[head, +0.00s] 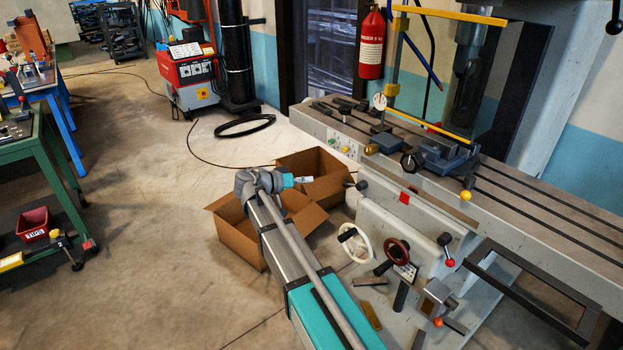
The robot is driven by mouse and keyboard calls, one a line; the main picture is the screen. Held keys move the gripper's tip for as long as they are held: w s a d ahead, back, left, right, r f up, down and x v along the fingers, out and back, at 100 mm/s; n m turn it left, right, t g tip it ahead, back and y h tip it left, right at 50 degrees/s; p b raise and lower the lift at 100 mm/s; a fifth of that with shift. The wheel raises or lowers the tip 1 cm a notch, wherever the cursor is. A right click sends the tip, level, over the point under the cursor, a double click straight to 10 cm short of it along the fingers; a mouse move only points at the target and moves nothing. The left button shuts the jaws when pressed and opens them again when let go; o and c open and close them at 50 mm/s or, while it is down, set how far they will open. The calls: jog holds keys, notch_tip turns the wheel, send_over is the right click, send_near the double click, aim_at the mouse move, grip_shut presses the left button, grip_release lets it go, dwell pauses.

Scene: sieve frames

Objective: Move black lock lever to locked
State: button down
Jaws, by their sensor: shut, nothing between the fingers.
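A grey milling machine has a long slotted table (560,197). A short black lever (356,186) sticks out from its front side, near the left end of the saddle. Other handles show lower down, and I cannot tell for certain which one is the lock lever or how it is set. My gripper (305,180) is at the end of my teal and grey arm, small in the head view. It is shut and empty, left of the short black lever and apart from it, seen in front of the cardboard boxes.
Open cardboard boxes (236,238) stand on the floor behind my arm. A white handwheel (343,238), a dark red handwheel (398,252) and a red-knobbed lever (445,250) project from the machine. A green workbench (50,150) stands left, with open floor between.

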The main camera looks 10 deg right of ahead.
aim_at(354, 185)
dwell(0.3)
notch_tip(354, 185, up, 2)
jog(key=m+t+y+p, duration=0.1)
jog(key=m+p, duration=0.1)
jog(key=p, duration=0.1)
jog(key=shift+d+r+m, duration=0.1)
jog(key=shift+r+m, duration=0.05)
jog(key=shift+m, duration=0.25)
jog(key=shift+d, duration=0.1)
jog(key=f+b+x, duration=0.1)
jog(key=b+x, duration=0.2)
jog(key=x, duration=0.3)
jog(key=s+f+b+x, duration=0.1)
jog(key=b+x, duration=0.2)
jog(key=x, duration=0.3)
jog(key=shift+f, duration=0.45)
jog(key=shift+d, duration=0.15)
